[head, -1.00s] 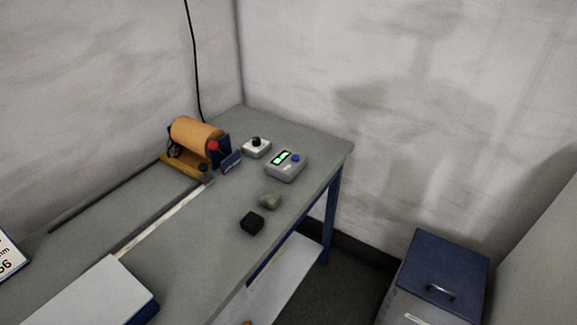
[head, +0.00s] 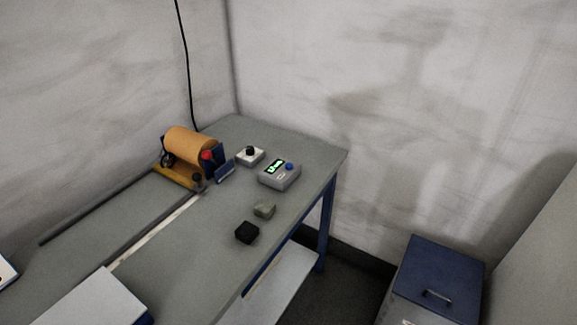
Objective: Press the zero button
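A small grey device (head: 280,176) sits on the right part of the bench, near its right edge. Any label on the button is too small to read. A white box with a black knob (head: 249,155) stands just behind and to the left of the device. Neither of my grippers shows in the head view.
The grey bench (head: 200,245) carries a copper-coloured roll (head: 188,143) on a holder, a black block (head: 247,232), a grey-green block (head: 264,210) and a white slab (head: 95,300). A blue-lidded bin (head: 440,270) stands on the floor at right.

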